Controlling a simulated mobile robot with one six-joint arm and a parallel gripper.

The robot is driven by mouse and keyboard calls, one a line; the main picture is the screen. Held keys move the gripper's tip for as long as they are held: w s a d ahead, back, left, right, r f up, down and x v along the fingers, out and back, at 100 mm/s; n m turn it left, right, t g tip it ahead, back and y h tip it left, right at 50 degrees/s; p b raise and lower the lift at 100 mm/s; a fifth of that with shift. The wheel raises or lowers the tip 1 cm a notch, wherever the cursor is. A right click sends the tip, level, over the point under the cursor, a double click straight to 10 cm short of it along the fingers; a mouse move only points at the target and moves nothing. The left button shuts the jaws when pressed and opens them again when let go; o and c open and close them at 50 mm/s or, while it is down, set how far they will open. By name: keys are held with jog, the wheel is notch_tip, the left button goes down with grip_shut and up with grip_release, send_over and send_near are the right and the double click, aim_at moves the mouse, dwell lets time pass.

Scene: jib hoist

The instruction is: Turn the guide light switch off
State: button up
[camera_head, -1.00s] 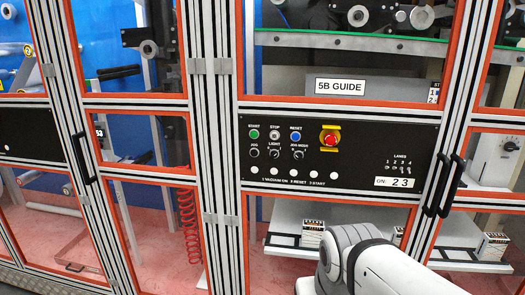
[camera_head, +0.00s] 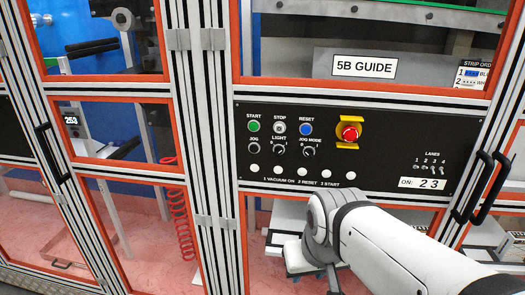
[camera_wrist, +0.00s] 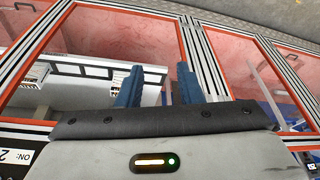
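The guide light switch (camera_head: 279,149) is a small dark round knob under the LIGHT label on the black control panel (camera_head: 390,130), below the 5B GUIDE sign (camera_head: 363,66). It sits between the JOG knob (camera_head: 254,146) and the JOG MODE knob (camera_head: 309,150). I cannot clearly tell its setting at this size. My gripper (camera_wrist: 158,82) shows in the wrist view with two blue fingers apart and nothing between them. The switch is not seen in the wrist view.
Green START (camera_head: 253,126), grey STOP (camera_head: 279,127) and blue RESET (camera_head: 306,129) buttons sit just above the knobs. A red emergency button (camera_head: 349,132) is to their right. Several white buttons line the panel below. Black door handles (camera_head: 482,187) stick out at right.

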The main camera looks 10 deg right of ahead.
jog(key=w+a+m+t+y, duration=0.1)
jog(key=w+a+t+y, duration=0.1)
jog(key=w+a+t, duration=0.45)
jog(key=m+t+h+b, duration=0.3)
jog(key=m+t+h, duration=0.45)
jog(key=m, duration=0.45)
send_near(277, 154)
jog(key=w, duration=0.1)
jog(key=shift+n, duration=0.3)
jog(key=p+x, duration=0.1)
jog(key=x, duration=0.6)
jog(key=shift+d+p, duration=0.2)
jog(key=shift+p, duration=0.1)
